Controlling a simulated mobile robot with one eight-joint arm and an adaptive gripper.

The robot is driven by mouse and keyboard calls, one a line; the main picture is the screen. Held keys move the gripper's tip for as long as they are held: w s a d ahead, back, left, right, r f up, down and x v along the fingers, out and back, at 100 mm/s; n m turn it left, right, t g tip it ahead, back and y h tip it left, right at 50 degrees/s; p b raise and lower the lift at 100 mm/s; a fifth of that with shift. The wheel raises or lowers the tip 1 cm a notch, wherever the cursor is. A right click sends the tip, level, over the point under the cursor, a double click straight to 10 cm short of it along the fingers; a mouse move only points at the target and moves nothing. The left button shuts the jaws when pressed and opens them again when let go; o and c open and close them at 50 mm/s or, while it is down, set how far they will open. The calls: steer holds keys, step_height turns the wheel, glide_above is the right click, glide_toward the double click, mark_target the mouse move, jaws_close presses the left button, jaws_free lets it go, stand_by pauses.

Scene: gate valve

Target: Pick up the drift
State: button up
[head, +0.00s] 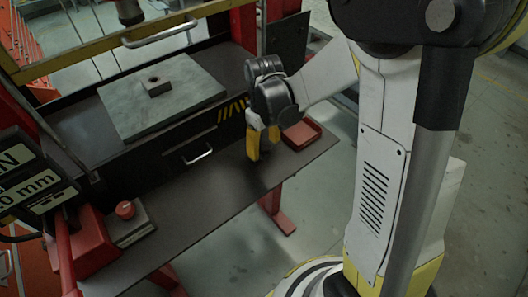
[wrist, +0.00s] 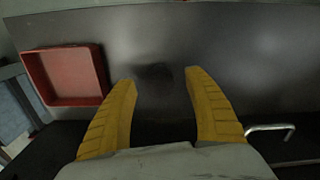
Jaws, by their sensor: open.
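My gripper (head: 263,143) is low over the right part of the dark bench shelf (head: 190,215), just left of the red tray. In the wrist view its two yellow fingers (wrist: 160,77) are spread apart with nothing held between them. A soft dark patch (wrist: 155,72) shows on the shelf between the fingertips; I cannot tell if it is a shadow or a mark. I cannot make out a drift with certainty in either view.
The red tray (head: 301,134) looks empty, also in the wrist view (wrist: 65,76). A drawer handle (head: 197,156) juts out behind the shelf. A grey plate (head: 190,88) bears a small block (head: 155,86). A red knob (head: 125,209) stands at left. The shelf's middle is clear.

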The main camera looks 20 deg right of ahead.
jaws_close()
stand_by(0.3)
